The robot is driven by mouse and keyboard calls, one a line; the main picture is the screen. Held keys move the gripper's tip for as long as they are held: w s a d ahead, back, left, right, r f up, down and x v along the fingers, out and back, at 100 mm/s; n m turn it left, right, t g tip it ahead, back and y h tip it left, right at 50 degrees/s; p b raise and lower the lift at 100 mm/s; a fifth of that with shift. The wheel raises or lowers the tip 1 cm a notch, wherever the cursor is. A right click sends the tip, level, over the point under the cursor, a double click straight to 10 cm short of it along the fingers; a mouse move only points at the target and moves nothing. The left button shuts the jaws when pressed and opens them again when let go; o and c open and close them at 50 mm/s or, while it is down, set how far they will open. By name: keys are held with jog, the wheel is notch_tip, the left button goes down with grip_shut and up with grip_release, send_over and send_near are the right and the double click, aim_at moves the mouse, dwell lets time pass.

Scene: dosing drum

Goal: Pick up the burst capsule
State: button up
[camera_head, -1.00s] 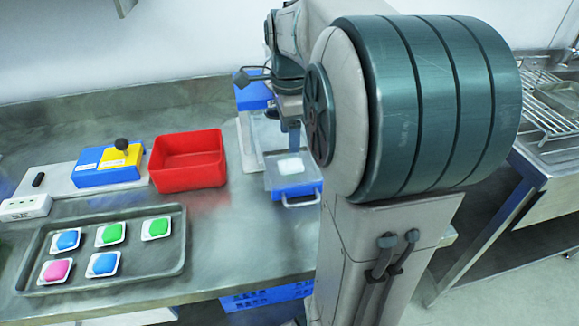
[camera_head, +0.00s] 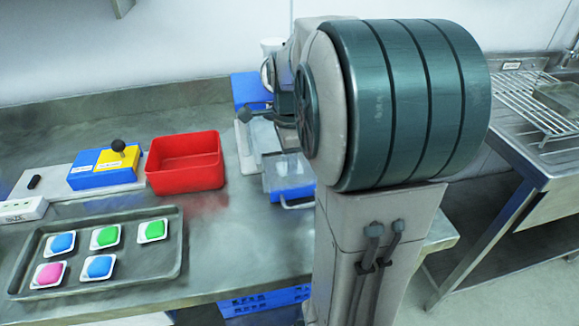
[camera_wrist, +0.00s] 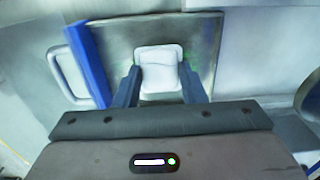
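In the wrist view a pale white capsule (camera_wrist: 160,68) lies on the flat grey floor of an open drawer with a blue front (camera_wrist: 88,62). My gripper (camera_wrist: 159,76) is open, with one dark finger at each side of the capsule's near part. Whether the fingers touch it cannot be told. In the head view the blue drawer (camera_head: 290,188) and its handle show beside my arm. The capsule and my fingertips are hidden there.
A red bin (camera_head: 187,162) stands left of the drawer. A blue and yellow box with a black knob (camera_head: 108,168) is further left. A metal tray (camera_head: 150,262) holds several coloured capsules in white cups. Bare steel counter lies between tray and drawer.

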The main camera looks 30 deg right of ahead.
jog(key=c, duration=0.3)
